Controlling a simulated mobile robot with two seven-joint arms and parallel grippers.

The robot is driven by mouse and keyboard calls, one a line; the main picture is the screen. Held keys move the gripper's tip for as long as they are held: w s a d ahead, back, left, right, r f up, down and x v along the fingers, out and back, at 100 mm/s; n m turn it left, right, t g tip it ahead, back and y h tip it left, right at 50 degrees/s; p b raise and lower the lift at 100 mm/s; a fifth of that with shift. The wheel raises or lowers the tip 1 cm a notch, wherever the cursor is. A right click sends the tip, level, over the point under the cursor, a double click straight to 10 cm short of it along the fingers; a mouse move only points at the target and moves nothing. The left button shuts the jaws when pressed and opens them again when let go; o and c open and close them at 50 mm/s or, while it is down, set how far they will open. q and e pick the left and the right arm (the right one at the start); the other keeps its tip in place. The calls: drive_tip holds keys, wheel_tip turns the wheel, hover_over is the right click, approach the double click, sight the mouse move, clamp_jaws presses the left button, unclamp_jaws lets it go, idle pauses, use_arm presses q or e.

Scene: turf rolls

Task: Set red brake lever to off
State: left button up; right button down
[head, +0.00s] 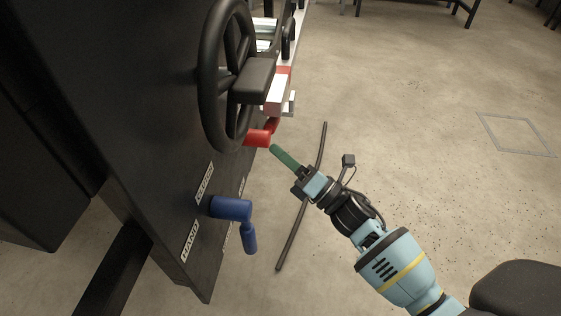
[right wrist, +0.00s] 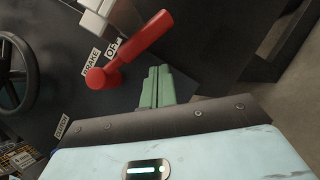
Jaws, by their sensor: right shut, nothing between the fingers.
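The red brake lever (head: 258,138) sticks out from the dark panel just below the steering wheel, which hides part of it. In the right wrist view the red lever (right wrist: 147,38) runs from a round hub at lower left to a thicker handle at upper right. A "BRAKE" label and a partly covered label starting "OF" lie beside it. My right gripper (head: 274,150) has green fingers closed together with nothing between them. Its fingertips (right wrist: 158,71) are beside the lever, close to its arm; I cannot tell whether they touch. My left gripper is out of view.
A black steering wheel (head: 206,75) stands above the lever. A blue lever (head: 232,208) with labels beside it juts out lower on the dark panel (head: 130,90). A thin dark rod (head: 291,238) shows over the floor. The concrete floor (head: 420,120) at right is open.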

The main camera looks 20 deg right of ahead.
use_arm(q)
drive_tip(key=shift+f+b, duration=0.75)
use_arm(e)
drive_tip(key=shift+w+d+r+n+y, duration=0.7)
drive_tip(key=shift+w+r+n, duration=0.2)
drive_tip(key=shift+n, duration=0.1)
use_arm(q)
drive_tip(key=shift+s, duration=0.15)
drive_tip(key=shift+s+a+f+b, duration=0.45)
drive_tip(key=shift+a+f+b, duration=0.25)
drive_tip(key=shift+b, duration=0.1)
use_arm(e)
drive_tip(key=s+d+f, duration=0.5)
drive_tip(key=s+f, duration=0.2)
drive_tip(key=f, duration=0.2)
drive_tip(key=shift+s+d, duration=0.25)
drive_tip(key=shift+s, duration=0.15)
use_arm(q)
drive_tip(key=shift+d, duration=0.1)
use_arm(e)
drive_tip(key=shift+d, duration=0.15)
